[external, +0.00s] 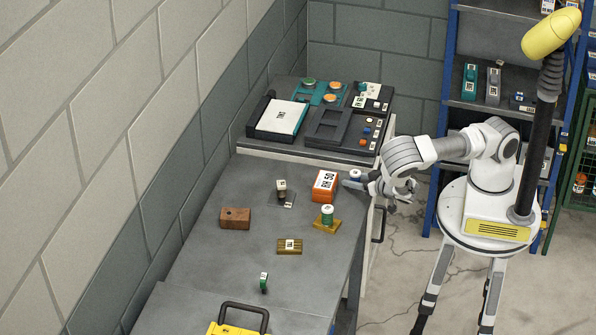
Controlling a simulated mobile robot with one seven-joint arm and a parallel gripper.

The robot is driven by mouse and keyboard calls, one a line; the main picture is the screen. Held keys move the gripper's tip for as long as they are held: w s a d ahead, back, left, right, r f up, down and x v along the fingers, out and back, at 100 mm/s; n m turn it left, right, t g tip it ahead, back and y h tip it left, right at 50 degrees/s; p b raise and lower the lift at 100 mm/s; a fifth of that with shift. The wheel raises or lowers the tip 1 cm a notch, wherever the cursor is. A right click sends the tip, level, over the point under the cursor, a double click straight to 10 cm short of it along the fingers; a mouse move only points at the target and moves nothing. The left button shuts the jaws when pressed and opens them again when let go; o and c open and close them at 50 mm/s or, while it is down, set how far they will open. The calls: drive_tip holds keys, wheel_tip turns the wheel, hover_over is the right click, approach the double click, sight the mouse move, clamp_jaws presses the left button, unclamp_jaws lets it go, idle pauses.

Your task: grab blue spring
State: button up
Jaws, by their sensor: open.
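A small round piece with a pale top and blue side (355,173) stands at the right edge of the grey bench. It looks like the blue spring, but it is too small to make out coils. My gripper (352,184) is open at the same bench edge, low and pointing left. Its fingers appear right beside the blue piece and overlap its lower part in the picture. I cannot tell whether they touch it or stand around it.
An orange labelled box (324,185) stands just left of my gripper. A green cylinder on a yellow base (327,216), a brown block (235,218) and a brass block (289,246) are on the bench (215,262). Dark trays (340,130) lie behind.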

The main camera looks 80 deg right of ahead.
drive_tip(key=shift+w+d+f, duration=0.15)
drive_tip(key=shift+w+d, duration=0.1)
drive_tip(key=shift+w, duration=0.05)
clamp_jaws()
drive_tip(key=shift+r, duration=0.2)
